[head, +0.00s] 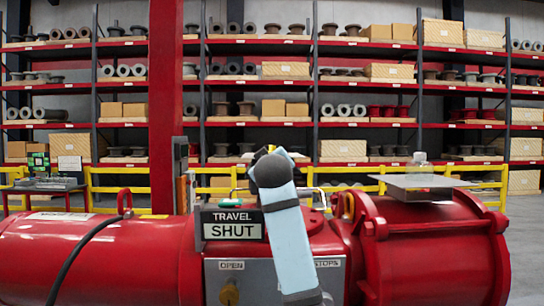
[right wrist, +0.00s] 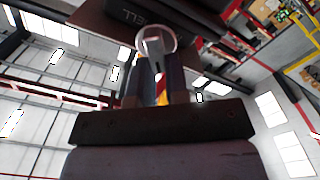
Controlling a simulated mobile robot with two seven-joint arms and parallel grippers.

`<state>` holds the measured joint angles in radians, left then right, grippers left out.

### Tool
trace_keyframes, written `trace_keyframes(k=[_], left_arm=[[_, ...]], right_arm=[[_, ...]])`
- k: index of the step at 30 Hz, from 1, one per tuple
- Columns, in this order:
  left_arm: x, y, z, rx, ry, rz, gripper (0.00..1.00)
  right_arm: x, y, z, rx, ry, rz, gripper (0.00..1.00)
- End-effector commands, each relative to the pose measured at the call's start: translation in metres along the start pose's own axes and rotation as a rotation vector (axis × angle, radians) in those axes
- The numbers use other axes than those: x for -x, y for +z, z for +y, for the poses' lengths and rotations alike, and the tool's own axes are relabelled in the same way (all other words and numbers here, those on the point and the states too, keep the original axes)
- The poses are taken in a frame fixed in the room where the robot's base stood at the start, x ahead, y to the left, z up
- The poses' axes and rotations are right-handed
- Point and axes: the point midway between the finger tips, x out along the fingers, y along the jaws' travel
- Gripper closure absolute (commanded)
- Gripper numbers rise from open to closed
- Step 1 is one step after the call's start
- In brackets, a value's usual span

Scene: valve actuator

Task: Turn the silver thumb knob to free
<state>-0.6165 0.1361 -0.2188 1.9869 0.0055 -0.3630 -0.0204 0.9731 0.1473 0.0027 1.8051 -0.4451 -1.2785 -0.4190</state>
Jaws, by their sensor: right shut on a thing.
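In the right wrist view, a silver rounded piece (right wrist: 155,41), which looks like the thumb knob, sits at the tips of my right gripper (right wrist: 160,62). The two dark fingers are closed on it, with a narrow gap between them. In the head view, my pale blue right arm stands in front of the actuator and hides the gripper and the knob. The red valve actuator (head: 100,255) lies across the front. It bears a sign (head: 235,226) reading TRAVEL SHUT. My left gripper is in neither view.
A grey panel labelled OPEN and STOPS (head: 250,268) is partly behind my arm, with a brass knob (head: 229,292). A grey plate (head: 400,183) juts over the actuator's right end. A black cable (head: 85,243) crosses its left. Yellow rails (head: 130,171) and racks stand behind.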

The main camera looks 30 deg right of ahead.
Motion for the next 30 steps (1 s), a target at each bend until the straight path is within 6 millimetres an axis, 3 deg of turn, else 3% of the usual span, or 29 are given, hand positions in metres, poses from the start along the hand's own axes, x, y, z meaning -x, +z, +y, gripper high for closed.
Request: trace_keyframes(k=[15, 30], left_arm=[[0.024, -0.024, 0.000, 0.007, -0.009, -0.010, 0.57], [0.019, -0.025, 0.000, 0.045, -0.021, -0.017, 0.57]], right_arm=[[0.000, 0.000, -0.005, 0.381, 0.000, -0.002, 1.00], [0.000, 0.002, -0.008, 0.473, 0.000, 0.000, 1.00]])
